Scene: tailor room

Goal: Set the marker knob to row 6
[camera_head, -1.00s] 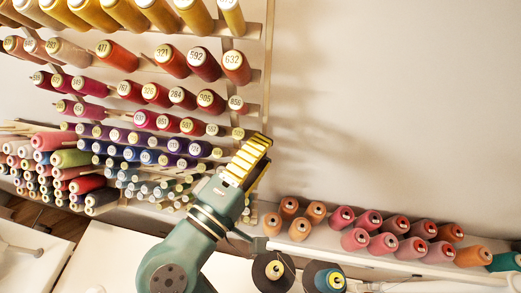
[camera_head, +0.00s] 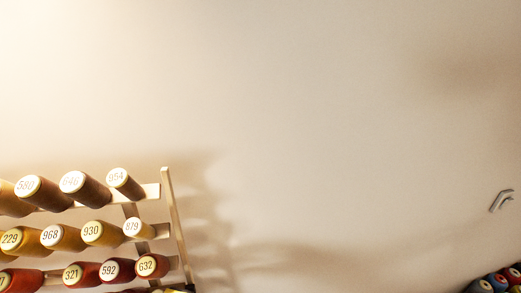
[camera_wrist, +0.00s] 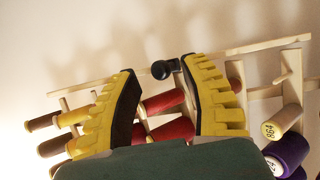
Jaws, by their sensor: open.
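In the wrist view, a small black knob (camera_wrist: 165,68), which looks like the marker knob, sits by the wooden side upright (camera_wrist: 255,48) of the thread rack. My gripper (camera_wrist: 158,67) is open, one yellow-ridged finger on each side of the knob. The knob lies near the fingertip line, closer to the right finger; I cannot tell whether they touch. In the head view, the rack's upright (camera_head: 178,226) shows, but the knob does not. Only a sliver of yellow at the bottom edge may be my gripper. The knob's row cannot be read.
Thread spools (camera_head: 92,233) on rack pegs fill the lower left of the head view. In the wrist view, red spools (camera_wrist: 172,129) lie behind the fingers and a purple spool (camera_wrist: 287,152) at right. The wall (camera_head: 320,120) right of the rack is mostly bare.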

